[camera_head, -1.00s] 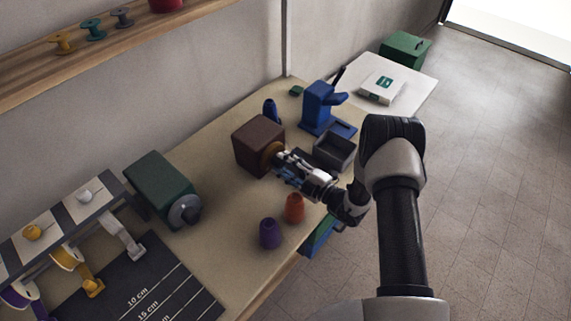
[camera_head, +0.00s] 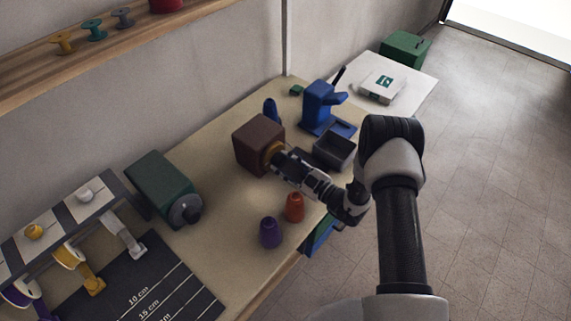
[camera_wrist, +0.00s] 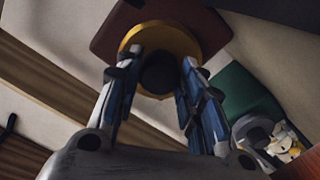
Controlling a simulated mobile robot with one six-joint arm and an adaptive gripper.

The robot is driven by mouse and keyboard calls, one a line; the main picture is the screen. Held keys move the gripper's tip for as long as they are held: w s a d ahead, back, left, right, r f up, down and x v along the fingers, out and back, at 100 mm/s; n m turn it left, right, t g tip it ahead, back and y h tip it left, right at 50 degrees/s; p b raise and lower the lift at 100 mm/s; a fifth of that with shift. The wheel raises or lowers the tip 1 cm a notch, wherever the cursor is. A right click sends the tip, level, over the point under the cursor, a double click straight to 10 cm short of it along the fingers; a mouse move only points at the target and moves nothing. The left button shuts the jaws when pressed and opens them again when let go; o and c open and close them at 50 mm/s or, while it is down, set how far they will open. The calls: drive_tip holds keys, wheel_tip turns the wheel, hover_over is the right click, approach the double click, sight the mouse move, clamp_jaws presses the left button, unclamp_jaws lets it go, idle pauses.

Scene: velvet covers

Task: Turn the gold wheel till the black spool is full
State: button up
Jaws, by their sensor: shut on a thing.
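The gold wheel (camera_head: 272,151) is on the front face of a brown box (camera_head: 256,138) on the bench. It shows large in the wrist view (camera_wrist: 177,34), with a dark round hub (camera_wrist: 158,74) at its middle. My gripper (camera_head: 281,159) is at the wheel; in the wrist view its two fingers (camera_wrist: 163,60) stand on either side of the hub, shut on the wheel. The fingers partly cover the gold face. I cannot make out a black spool for certain; a dark grey spool (camera_head: 123,19) stands on the wall shelf.
A green machine (camera_head: 160,183) with a grey disc stands left of the box. A dark open tray (camera_head: 334,152) and a blue stand (camera_head: 319,105) are to the right. Orange (camera_head: 294,207) and purple (camera_head: 270,232) cones stand near the bench's front edge.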

idle(0.3)
drive_tip(key=o, duration=1.1)
drive_tip(key=shift+c, duration=0.2)
drive_tip(key=v, duration=1.2)
drive_tip(key=shift+s, duration=0.1)
